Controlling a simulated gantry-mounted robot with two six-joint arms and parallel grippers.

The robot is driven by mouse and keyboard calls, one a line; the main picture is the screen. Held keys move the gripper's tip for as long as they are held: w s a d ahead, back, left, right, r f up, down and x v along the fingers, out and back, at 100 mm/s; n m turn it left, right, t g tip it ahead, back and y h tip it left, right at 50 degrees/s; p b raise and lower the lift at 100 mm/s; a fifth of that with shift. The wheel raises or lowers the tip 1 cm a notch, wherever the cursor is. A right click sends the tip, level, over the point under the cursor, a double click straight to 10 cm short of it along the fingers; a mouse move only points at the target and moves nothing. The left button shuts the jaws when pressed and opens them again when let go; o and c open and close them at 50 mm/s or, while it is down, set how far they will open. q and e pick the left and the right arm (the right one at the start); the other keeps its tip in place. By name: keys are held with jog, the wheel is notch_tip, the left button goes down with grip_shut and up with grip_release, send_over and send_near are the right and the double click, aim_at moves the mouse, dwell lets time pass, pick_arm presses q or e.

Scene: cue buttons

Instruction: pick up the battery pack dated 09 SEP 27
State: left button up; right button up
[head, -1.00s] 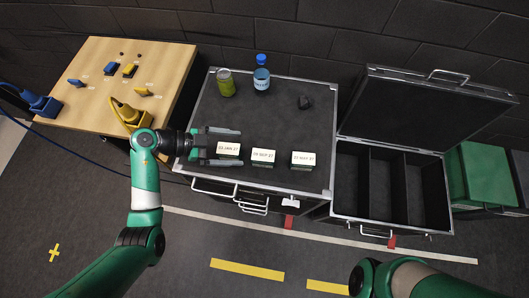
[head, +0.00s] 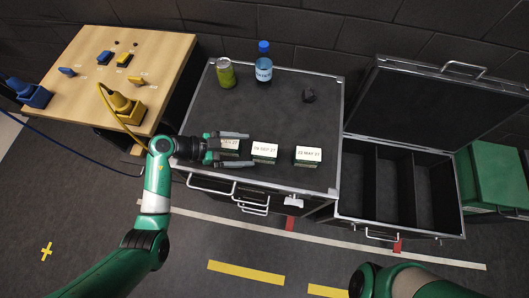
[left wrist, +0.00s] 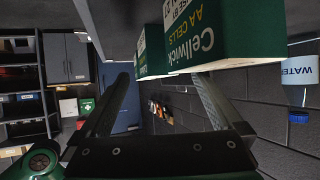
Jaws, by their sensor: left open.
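Three green battery packs with white date labels stand in a row on the black case top. The middle pack (head: 265,150) reads 09 SEP 27. The right pack (head: 308,155) reads 22 MAY 27. The left pack (head: 230,145) has its date partly covered by my left gripper (head: 240,149). That gripper is open and empty, its two fingers reaching over the left pack, short of the middle one. In the left wrist view two green packs show near the open fingers, the larger one (left wrist: 225,45) marked Cellwick AA CELLS. My right gripper is out of the picture.
A green can (head: 226,75), a water bottle (head: 263,68) and a dark lump (head: 308,95) stand behind the packs. An open case with empty compartments (head: 345,185) is at right. A wooden table (head: 75,95) with plugs and cables is at left.

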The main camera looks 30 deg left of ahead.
aim_at(254, 150)
pick_arm(q)
jog(key=x, duration=0.1)
jog(key=b+x, duration=0.1)
jog(key=x, duration=0.3)
jog(key=shift+s+d+r+b, duration=0.1)
jog(key=shift+d+r+b, duration=0.2)
jog(key=shift+b, duration=0.1)
jog(key=shift+a, duration=0.1)
grip_shut()
